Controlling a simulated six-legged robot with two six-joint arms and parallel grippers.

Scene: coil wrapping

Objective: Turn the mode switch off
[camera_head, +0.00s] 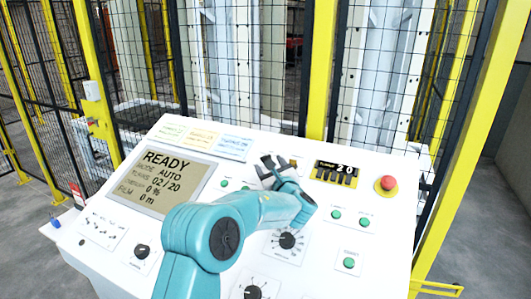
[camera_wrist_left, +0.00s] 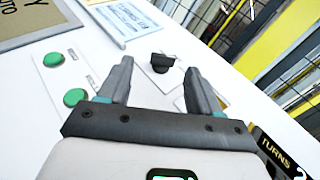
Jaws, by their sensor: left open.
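My left gripper (camera_head: 275,163) reaches over the white control panel (camera_head: 215,215), near its upper middle. Its jaws are open and empty. In the left wrist view, a small black rotary knob (camera_wrist_left: 161,63) stands on a pale plate just beyond and between the two fingertips (camera_wrist_left: 160,75); the fingers appear apart from it. Its label is not readable, so I cannot tell for sure that it is the mode switch. The screen (camera_head: 160,183) reads READY and AUTO. My right gripper is not in view.
Green buttons (camera_wrist_left: 75,97) lie left of the gripper. The TURNS counter (camera_head: 334,173) and red emergency button (camera_head: 387,184) are to the right. A dial (camera_head: 288,239) and another black knob (camera_head: 142,251) sit lower. Yellow-framed mesh fencing (camera_head: 270,60) stands behind.

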